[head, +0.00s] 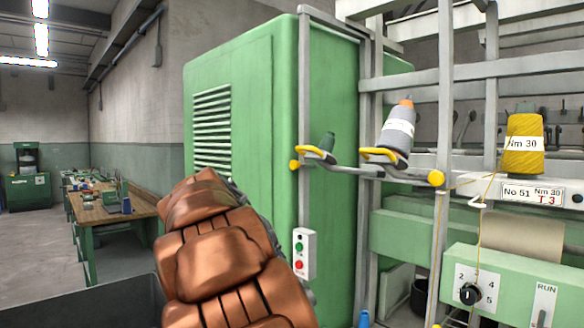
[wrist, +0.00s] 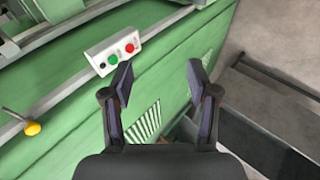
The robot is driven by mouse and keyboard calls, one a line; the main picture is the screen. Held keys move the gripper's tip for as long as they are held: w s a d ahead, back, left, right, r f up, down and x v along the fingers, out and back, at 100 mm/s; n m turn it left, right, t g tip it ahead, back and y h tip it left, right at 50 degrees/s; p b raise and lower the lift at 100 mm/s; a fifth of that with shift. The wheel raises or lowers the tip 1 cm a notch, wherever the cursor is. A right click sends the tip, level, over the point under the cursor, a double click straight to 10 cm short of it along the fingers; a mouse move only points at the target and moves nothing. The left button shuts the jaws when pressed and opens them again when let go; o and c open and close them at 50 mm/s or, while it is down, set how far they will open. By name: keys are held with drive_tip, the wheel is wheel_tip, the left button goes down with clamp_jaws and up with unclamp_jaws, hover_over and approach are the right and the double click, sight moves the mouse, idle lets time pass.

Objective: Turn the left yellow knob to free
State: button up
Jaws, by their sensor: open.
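The left yellow knob (head: 295,165) sits on the grey upright post at the front of the green cabinet, at the left end of a grey bar. A yellow knob on the same kind of post, seemingly this one, shows at the left edge of the wrist view (wrist: 32,128). A second yellow knob (head: 436,178) is at the bar's right end. My gripper (wrist: 160,84) is open and empty, with the green cabinet behind its fingers. It is apart from the knob, which lies well to its left in the wrist view. My copper-coloured arm hides the gripper in the head view.
A white switch box (head: 305,254) with green and red buttons is on the post below the knob, and near my left finger in the wrist view (wrist: 115,52).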

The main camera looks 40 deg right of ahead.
drive_tip(key=w+d+r+n+t+h, duration=0.2)
drive_tip(key=w+d+r+h, duration=0.3)
drive_tip(key=w+d+r, duration=0.75)
drive_tip(key=n+t+h, duration=0.2)
drive_tip(key=h, duration=0.1)
approach(293, 166)
drive_tip(key=d, duration=0.1)
drive_tip(key=p+x, duration=0.2)
drive_tip(key=x, duration=0.1)
drive_tip(key=p+x, duration=0.3)
drive_tip(key=x, duration=0.1)
drive_tip(key=shift+w+d+r, duration=0.15)
drive_tip(key=shift+w+r, duration=0.05)
drive_tip(key=shift+w, duration=0.1)
drive_tip(key=shift+w+d+f+p, duration=0.2)
drive_tip(key=shift+w+d+p, duration=0.1)
drive_tip(key=shift+d, duration=0.2)
drive_tip(key=shift+s, duration=0.1)
clamp_jaws()
